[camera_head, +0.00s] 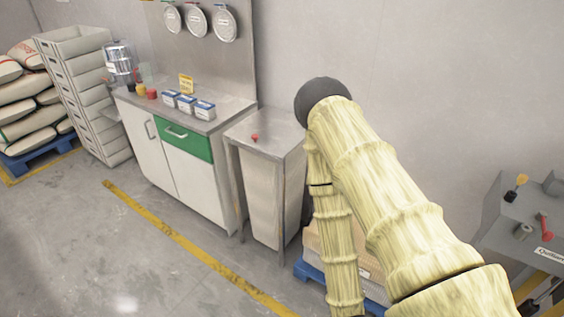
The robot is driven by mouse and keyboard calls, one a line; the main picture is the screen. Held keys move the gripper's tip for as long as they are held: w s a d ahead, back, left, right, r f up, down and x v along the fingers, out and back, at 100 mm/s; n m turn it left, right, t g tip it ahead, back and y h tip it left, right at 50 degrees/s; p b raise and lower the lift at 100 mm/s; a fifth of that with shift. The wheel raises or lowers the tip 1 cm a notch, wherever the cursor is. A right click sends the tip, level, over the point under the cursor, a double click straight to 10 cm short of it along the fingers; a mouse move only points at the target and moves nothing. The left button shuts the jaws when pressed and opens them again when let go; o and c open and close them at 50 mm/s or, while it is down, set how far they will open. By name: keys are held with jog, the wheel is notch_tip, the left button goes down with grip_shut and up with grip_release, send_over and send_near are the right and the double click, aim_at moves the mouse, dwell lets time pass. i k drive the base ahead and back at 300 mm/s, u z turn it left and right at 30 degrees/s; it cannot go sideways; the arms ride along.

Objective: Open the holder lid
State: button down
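A metal-topped stand (283,133) with a small red knob (255,137) on its flat top stands against the wall, right of the cabinet. Its top looks closed and level. It may be the holder with its lid, but I cannot tell for sure. A pale bin-like body (262,198) shows between its legs. My arm, pale yellow with a dark round elbow, rises just right of the stand and covers part of its right side. My gripper is not in view. The forearm runs down out of the bottom of the picture.
A white cabinet (150,138) with a green drawer (188,140) carries jars and small boxes. Stacked crates (87,85) and sacks (22,100) stand at far left. A grey machine (510,225) is at right. The floor (130,250) in front is clear.

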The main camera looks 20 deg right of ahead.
aim_at(276, 132)
jog(key=u, duration=0.05)
jog(key=i, duration=1.05)
jog(key=z, duration=0.55)
